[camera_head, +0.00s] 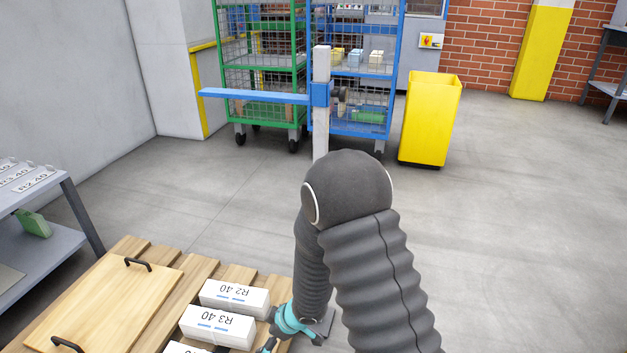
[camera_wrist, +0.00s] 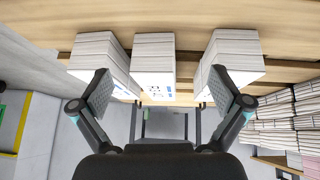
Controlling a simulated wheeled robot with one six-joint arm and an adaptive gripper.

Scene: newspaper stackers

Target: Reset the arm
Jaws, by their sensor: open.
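My gripper (camera_head: 275,335) is low at the right edge of a wooden pallet (camera_head: 205,270), beside white newspaper stacks. In the wrist view my gripper (camera_wrist: 160,90) has its two fingers spread wide, with nothing held between them. Three stacks stand ahead of it there: a left stack (camera_wrist: 100,50), a middle stack (camera_wrist: 153,50) and a right stack (camera_wrist: 233,50). The fingertips overlap the outer two in the picture; I cannot tell whether they touch. In the head view, one stack is labelled R2 40 (camera_head: 234,297) and one R3 40 (camera_head: 217,326). My arm hides part of the gripper.
A wooden board with black handles (camera_head: 105,305) lies on the pallet's left. A grey shelf (camera_head: 60,220) stands at the left. Green (camera_head: 262,80) and blue (camera_head: 372,90) cage trolleys and a yellow bin (camera_head: 428,125) stand behind. The floor at the right is clear.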

